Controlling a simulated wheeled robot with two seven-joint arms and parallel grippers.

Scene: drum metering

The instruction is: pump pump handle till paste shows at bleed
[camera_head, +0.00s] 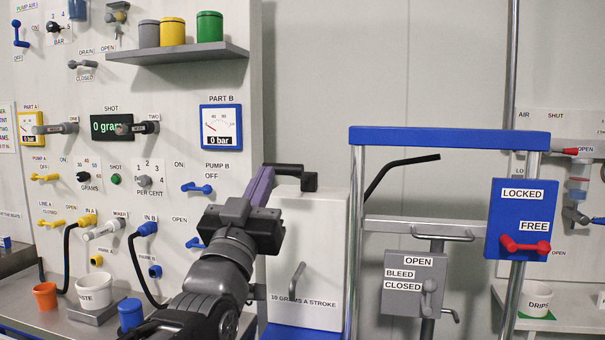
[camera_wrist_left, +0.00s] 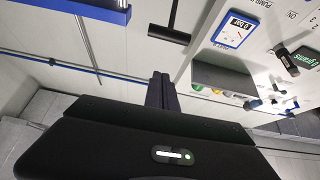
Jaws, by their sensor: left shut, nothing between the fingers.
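A white box (camera_head: 325,245) labelled "10 grams a stroke" stands at the centre of the head view. A black handle (camera_head: 310,181) sticks out at its top. It seems to be the dark bar (camera_wrist_left: 169,34) in the left wrist view. My left gripper (camera_head: 266,177) is shut and empty, just left of the black handle; I cannot tell whether they touch. Its closed fingers (camera_wrist_left: 160,92) show in the left wrist view. The grey bleed panel (camera_head: 398,303) is right of the box; its lever (camera_head: 428,292) hangs beside "CLOSED". No paste is visible there. My right gripper is out of view.
A blue-topped frame (camera_head: 450,138) stands right of the box, with a blue locked/free plate (camera_head: 515,195) and red lever. A black curved rod (camera_head: 395,168) rises behind the frame. Left, a panel holds gauges and valves. A drips cup (camera_head: 535,300) stands far right.

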